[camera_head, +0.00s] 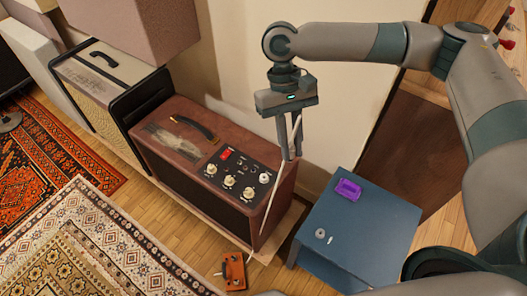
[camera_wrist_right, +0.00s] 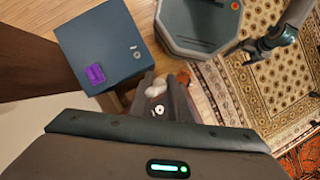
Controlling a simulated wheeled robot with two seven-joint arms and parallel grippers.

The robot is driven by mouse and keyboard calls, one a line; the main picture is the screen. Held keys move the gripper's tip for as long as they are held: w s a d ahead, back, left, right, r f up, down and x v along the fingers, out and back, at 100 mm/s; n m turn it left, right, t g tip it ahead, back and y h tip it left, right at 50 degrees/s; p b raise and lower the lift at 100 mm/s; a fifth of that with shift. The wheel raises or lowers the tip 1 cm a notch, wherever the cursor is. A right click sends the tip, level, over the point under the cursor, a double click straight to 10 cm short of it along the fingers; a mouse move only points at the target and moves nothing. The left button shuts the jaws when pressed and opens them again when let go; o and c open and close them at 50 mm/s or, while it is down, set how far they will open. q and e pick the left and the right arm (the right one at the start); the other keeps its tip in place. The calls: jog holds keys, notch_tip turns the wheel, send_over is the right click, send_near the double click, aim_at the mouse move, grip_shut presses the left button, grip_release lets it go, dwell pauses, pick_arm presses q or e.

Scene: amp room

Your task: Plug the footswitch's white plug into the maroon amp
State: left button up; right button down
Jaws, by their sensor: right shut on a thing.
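The maroon amp (camera_head: 187,199) stands on the floor with its dark control panel (camera_head: 236,174) on top at the right; the panel has a red switch, white knobs and a pale round fitting (camera_head: 264,178). My right gripper (camera_head: 291,156) points down, above and right of the panel. It is shut on the white plug (camera_wrist_right: 155,88), mostly hidden by its fingers in the head view. A pale cable (camera_head: 272,205) hangs from it towards the orange-brown footswitch (camera_head: 235,271) on the floor. My left gripper (camera_wrist_right: 230,53) shows small and dark in the right wrist view; its opening is unclear.
A blue cabinet (camera_head: 350,236) stands right of the amp, bearing a purple object (camera_head: 348,189) and small pale items. A black-and-cream amp (camera_head: 102,84) stands left of the maroon one. A brown box (camera_head: 140,27) is above. Patterned rugs (camera_head: 90,245) cover the floor in front.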

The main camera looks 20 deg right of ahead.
jog(key=w+a+f+n+h+p, duration=0.1)
jog(key=w+a+f+n+p, duration=0.1)
jog(key=w+f+n+p, duration=0.25)
jog(key=w+a+f+n+h+p, duration=0.1)
jog(key=w+a+n+h+p, duration=0.15)
jog(key=w+p, duration=0.4)
pick_arm(q)
jog(key=s+a+f+p, duration=0.1)
jog(key=s+p, duration=0.3)
jog(key=s, duration=0.6)
jog(key=s+a+f+g+p, duration=0.1)
jog(key=s+a+p, duration=0.2)
jog(key=s, duration=0.6)
jog(key=shift+s+g+p, duration=0.3)
jog(key=shift+s+p, duration=0.05)
jog(key=shift+p, duration=0.45)
pick_arm(e)
notch_tip(320, 180, down, 9)
jog(key=s+n+t, duration=0.1)
jog(key=n+t, duration=0.2)
jog(key=n, duration=0.6)
jog(key=shift+d+t+h, duration=0.35)
jog(key=shift+d+t, duration=0.05)
jog(key=shift+d, duration=0.05)
pick_arm(q)
jog(key=shift+f, duration=0.3)
pick_arm(e)
jog(key=shift+f, duration=0.25)
